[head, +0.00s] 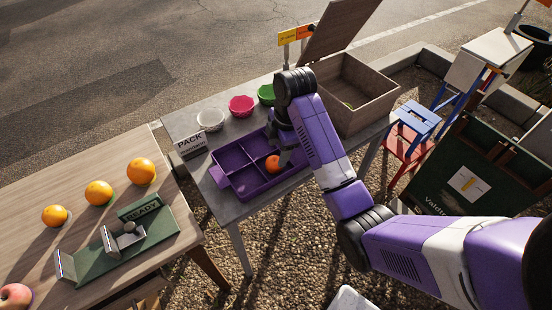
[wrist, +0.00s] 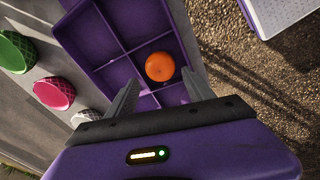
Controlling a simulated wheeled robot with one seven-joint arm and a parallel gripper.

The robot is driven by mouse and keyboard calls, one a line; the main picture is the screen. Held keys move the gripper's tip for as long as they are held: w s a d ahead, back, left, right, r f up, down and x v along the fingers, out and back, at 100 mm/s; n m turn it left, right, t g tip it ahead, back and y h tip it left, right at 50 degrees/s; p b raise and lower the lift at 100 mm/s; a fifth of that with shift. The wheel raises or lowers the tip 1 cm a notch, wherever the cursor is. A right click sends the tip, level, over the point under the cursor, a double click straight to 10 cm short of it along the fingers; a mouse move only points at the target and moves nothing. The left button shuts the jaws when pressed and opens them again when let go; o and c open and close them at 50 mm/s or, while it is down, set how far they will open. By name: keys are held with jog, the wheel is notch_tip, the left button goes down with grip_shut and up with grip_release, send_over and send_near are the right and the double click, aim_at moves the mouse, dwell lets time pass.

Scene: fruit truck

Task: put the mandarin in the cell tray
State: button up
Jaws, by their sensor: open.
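The mandarin (head: 272,164) is a small orange fruit lying in one compartment of the purple cell tray (head: 233,157). In the wrist view the mandarin (wrist: 160,66) sits on the compartment floor close to the dividers, and the tray (wrist: 145,18) shows its other cells empty. My gripper (head: 283,156) is over the tray beside the mandarin. In the wrist view my gripper (wrist: 162,88) is open, with its fingers spread apart on either side below the mandarin and nothing between the tips. Part of the tray is hidden by my arm in the head view.
White, pink (head: 241,105) and green bowls stand behind the tray, with a PACK sign (head: 190,143) at left. A wooden crate (head: 352,92) with a raised lid stands at right. Several oranges (head: 98,193) and a green READY stand (head: 120,250) are on the left table.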

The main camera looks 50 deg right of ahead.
jog(key=r+p, duration=0.1)
jog(key=r, duration=0.1)
jog(key=r+p, duration=0.1)
jog(key=s+r+p, duration=0.1)
jog(key=r, duration=0.1)
jog(key=shift+r, duration=0.35)
dwell(0.3)
